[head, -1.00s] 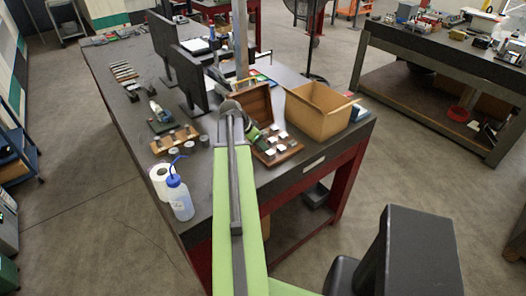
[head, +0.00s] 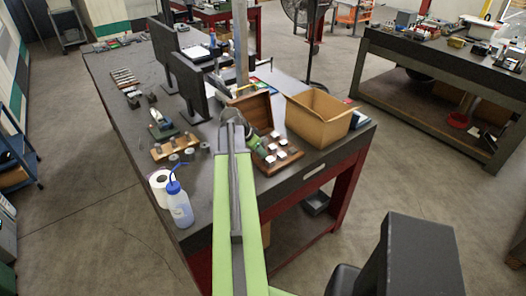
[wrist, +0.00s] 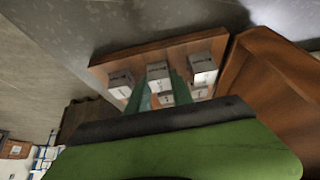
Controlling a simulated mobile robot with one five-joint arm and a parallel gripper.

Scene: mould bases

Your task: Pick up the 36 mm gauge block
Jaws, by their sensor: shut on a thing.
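Several pale gauge blocks (head: 270,159) stand in an open wooden case (head: 290,160) on the dark table. In the wrist view the case's tray (wrist: 110,62) holds the blocks in rows. My gripper (wrist: 162,88) reaches in among them with two teal fingers. It is shut on a gauge block (wrist: 157,70) between the fingers, still at the tray; I cannot tell whether it is lifted clear. Its size marking is too small to read. In the head view my arm hides part of the case, and the fingertips are hard to make out.
The raised case lid (head: 253,111) stands behind the tray, close to my gripper. An open cardboard box (head: 318,117) is to the right. A wooden rack (head: 175,145), a paper roll (head: 160,187) and a wash bottle (head: 178,205) are to the left.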

